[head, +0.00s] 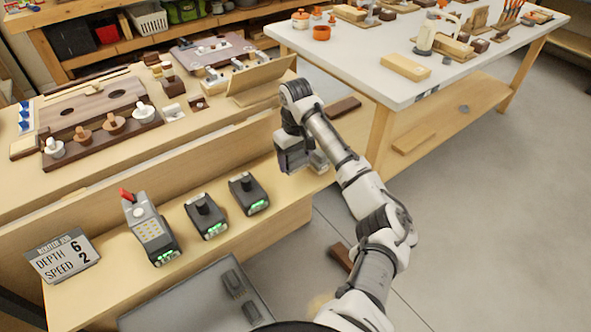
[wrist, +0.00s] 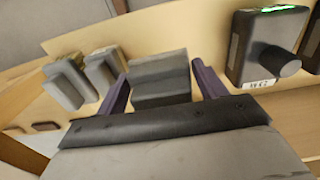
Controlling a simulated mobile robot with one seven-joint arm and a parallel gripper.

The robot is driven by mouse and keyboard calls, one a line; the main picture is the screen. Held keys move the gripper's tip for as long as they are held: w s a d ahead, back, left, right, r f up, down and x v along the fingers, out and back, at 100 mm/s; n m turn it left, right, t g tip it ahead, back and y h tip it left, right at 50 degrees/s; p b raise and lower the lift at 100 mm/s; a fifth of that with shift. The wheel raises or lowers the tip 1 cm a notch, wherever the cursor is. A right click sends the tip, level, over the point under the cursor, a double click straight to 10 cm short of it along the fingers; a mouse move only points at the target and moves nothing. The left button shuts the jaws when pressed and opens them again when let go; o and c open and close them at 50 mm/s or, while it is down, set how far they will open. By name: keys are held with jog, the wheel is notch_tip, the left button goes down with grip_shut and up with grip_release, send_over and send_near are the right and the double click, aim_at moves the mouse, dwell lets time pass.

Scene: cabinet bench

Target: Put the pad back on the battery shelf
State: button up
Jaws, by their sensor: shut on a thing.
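My gripper (head: 293,162) hangs over the right end of the battery shelf (head: 108,277), pointing down. In the wrist view my gripper (wrist: 163,82) has its two purple fingers on either side of a grey stepped block, the pad (wrist: 160,68), and is shut on it. I cannot tell whether the pad touches the shelf. Two similar grey pads (wrist: 68,82) stand to its left in the wrist view; part of them shows beside my gripper in the head view (head: 318,160). A black battery (wrist: 262,45) with green lights is at the upper right of the wrist view.
Two batteries (head: 207,218) and a grey device with a red top (head: 147,225) stand on the shelf. A sign (head: 62,258) reads DEPTH 6, SPEED 2. The bench above (head: 195,130) holds wooden parts. A white table (head: 350,65) stands at the back right.

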aim_at(295, 170)
jog(key=shift+f, duration=2.5)
jog(key=o, duration=0.7)
jog(key=shift+f, duration=0.15)
jog(key=shift+c, duration=0.2)
